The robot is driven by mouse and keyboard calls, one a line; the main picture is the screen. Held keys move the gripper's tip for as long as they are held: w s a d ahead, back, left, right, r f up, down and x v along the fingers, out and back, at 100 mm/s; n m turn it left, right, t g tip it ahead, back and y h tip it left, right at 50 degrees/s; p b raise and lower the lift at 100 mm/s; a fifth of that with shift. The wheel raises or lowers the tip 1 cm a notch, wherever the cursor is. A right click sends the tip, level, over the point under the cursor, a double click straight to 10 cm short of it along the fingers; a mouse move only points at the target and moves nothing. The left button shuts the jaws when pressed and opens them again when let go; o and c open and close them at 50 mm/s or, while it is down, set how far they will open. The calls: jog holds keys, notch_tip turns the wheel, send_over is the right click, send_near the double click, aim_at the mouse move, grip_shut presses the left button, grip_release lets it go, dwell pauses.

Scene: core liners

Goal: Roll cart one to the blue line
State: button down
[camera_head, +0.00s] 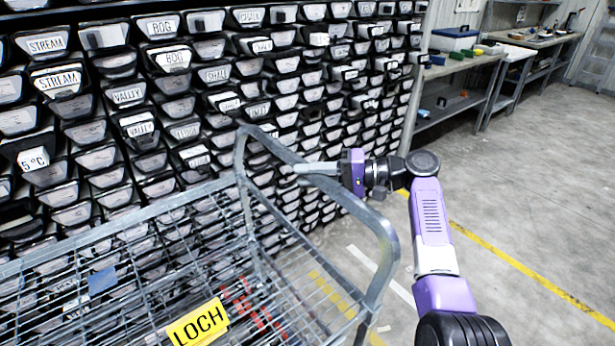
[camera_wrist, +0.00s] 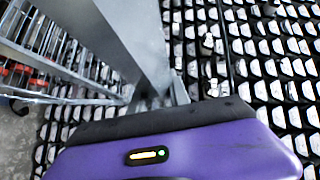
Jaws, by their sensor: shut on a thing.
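A grey wire cart (camera_head: 245,195) fills the lower left of the head view, with a tubular push handle (camera_head: 375,225) at its right end. A yellow sign on it reads LOCH (camera_head: 197,322); I see no number one. My gripper (camera_head: 293,168) is shut on the handle bar, on its upper stretch near the drawer wall. In the wrist view the grey bar (camera_wrist: 105,40) runs down to the fingers (camera_wrist: 165,92), and the cart's wire side shows at left. The fingertips are partly hidden by the bar. No blue line shows on the visible floor.
A wall of labelled drawers (camera_head: 180,130) stands close behind the cart. The floor has a yellow line (camera_head: 530,265) and a white stripe (camera_head: 385,275). Workbenches (camera_head: 460,75) line the back right. Open concrete floor lies at right. A blue patch (camera_head: 102,280) shows by the basket.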

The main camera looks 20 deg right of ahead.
jog(key=shift+s+a+f+g, duration=0.15)
jog(key=shift+a+f+g, duration=0.15)
jog(key=shift+a+f, duration=0.25)
jog(key=c, duration=1.2)
grip_release()
jog(key=shift+c, duration=0.2)
jog(key=shift+d+r, duration=0.3)
jog(key=shift+d, duration=0.15)
jog(key=f+v, duration=0.1)
jog(key=v, duration=0.6)
jog(key=shift+r, duration=0.35)
jog(key=shift+s+d, duration=0.1)
jog(key=shift+s, duration=0.05)
